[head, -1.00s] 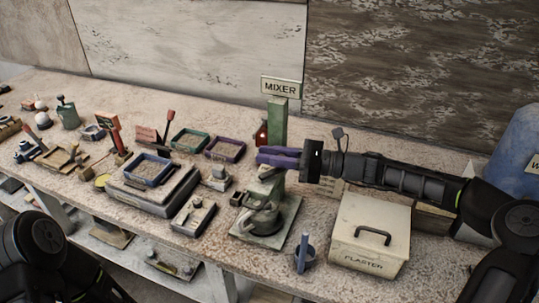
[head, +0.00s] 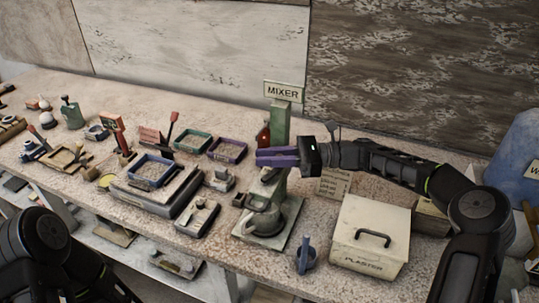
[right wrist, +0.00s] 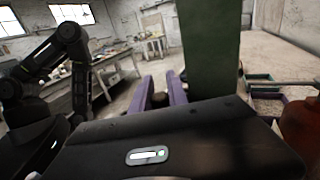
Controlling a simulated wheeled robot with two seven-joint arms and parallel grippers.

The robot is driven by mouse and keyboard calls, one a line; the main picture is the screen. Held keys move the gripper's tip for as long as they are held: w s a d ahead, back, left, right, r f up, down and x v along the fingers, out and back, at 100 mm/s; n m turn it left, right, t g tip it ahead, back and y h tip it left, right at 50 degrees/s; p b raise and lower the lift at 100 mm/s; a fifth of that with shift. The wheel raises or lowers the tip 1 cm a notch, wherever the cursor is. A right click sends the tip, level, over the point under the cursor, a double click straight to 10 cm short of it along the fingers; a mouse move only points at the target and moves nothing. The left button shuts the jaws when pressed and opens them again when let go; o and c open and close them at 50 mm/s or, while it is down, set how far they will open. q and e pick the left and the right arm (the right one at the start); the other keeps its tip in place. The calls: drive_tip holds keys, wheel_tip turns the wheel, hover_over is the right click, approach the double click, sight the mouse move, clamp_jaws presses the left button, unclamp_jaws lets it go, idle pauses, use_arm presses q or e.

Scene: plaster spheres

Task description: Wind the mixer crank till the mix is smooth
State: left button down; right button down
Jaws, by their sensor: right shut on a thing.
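The mixer has a green column (head: 280,125) under a MIXER sign (head: 284,91) and stands on a flat base plate (head: 281,240). A grey-green pot (head: 262,216) sits at its foot; the mix inside cannot be made out. My right gripper (head: 277,158) has purple fingers in front of the column, above the pot. In the right wrist view a dark knob (right wrist: 159,100) shows between the fingers, beside the green column (right wrist: 207,50). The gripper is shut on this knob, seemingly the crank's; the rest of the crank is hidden. My left gripper is out of view.
A cream plaster box (head: 370,240) and a blue-grey cup with a stick (head: 305,258) stand right of the mixer.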

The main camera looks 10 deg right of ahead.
drive_tip(key=c, duration=1.3)
unclamp_jaws()
drive_tip(key=shift+d, duration=0.1)
drive_tip(key=shift+d+m+t, duration=0.1)
drive_tip(key=shift+m+t, duration=0.3)
drive_tip(key=shift+t, duration=0.2)
